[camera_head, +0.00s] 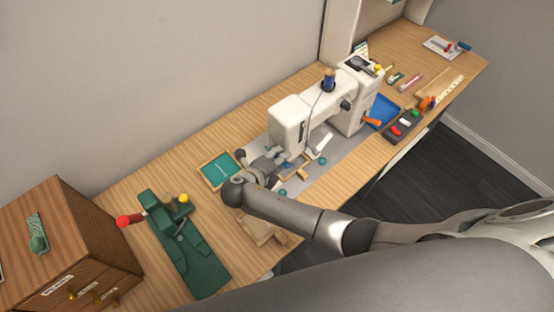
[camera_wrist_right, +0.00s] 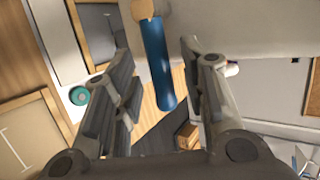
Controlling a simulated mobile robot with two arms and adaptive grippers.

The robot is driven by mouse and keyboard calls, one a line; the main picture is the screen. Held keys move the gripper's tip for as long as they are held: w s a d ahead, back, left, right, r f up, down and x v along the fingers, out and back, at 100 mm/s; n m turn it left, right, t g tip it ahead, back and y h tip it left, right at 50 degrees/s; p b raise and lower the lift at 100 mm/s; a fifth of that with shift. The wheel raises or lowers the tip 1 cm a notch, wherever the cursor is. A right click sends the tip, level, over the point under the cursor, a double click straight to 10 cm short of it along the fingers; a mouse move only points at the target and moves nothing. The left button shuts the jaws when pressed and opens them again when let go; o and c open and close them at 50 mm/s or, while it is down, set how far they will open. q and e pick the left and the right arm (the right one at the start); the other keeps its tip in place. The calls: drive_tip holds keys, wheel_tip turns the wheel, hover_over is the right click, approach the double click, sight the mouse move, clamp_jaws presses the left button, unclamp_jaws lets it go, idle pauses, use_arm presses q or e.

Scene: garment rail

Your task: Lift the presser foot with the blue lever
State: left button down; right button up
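The white sewing machine (camera_head: 290,118) stands on the table. My right gripper (camera_head: 280,154) is at the near left end of the machine, beside its head. In the right wrist view the blue lever (camera_wrist_right: 158,65) hangs from a tan knob-like mount (camera_wrist_right: 143,9) on the machine. It lies between the two spread fingers of the right gripper (camera_wrist_right: 155,85), with a gap visible on both sides. The gripper is open and holds nothing. I cannot make out the lever or the presser foot clearly in the head view. My left gripper is not in view.
A green tool with a red knob (camera_head: 182,245) and a wooden drawer cabinet (camera_head: 65,235) stand at left. A teal tray (camera_head: 219,171) lies left of the machine. A blue tray (camera_head: 383,108) and a dark tray with coloured pieces (camera_head: 408,125) lie right.

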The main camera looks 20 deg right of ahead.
drive_tip(key=v, duration=1.2)
drive_tip(key=shift+s, duration=0.1)
